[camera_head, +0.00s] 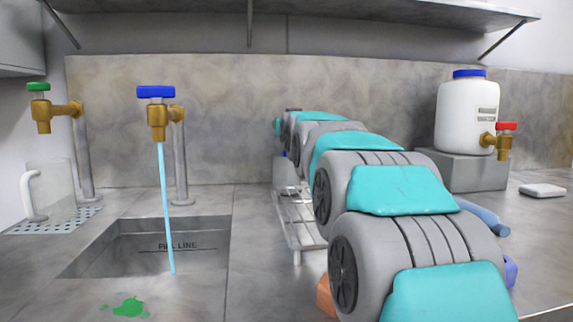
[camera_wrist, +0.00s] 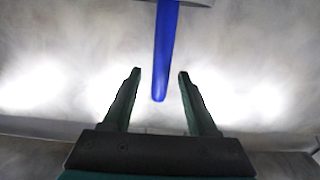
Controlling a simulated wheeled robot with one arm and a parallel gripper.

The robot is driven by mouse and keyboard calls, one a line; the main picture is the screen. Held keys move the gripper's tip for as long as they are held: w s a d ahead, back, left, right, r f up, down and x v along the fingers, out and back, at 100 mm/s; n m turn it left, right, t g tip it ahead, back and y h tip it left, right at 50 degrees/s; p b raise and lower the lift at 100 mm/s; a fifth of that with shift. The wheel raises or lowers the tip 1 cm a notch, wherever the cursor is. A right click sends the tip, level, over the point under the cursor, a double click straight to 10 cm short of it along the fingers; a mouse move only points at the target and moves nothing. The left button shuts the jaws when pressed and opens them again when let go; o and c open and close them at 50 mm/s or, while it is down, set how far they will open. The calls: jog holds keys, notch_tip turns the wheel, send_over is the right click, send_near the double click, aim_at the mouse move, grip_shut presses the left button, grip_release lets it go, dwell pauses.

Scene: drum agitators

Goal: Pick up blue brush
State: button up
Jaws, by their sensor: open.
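A long blue handle, which looks like the blue brush (camera_wrist: 165,45), hangs down from the top edge of the wrist view. Its rounded lower tip shows between my two fingers, with a gap on each side. Its upper end is cut off by the frame, so bristles are not visible. My gripper (camera_wrist: 160,73) is open and empty, and neither finger appears to touch the handle. I cannot tell the depth between handle and fingers. In the head view my arm hides the gripper and I cannot make out the brush.
A sink (camera_head: 150,248) with running water from the blue-handled tap (camera_head: 157,110) is at left. A wire rack (camera_head: 297,225) stands beside my arm. A white jug (camera_head: 467,115) stands on a grey block at right. A shelf (camera_head: 300,12) runs overhead.

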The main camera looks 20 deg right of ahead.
jog(key=shift+w+d+r, duration=0.1)
jog(key=shift+w, duration=0.2)
grip_shut()
dwell(0.5)
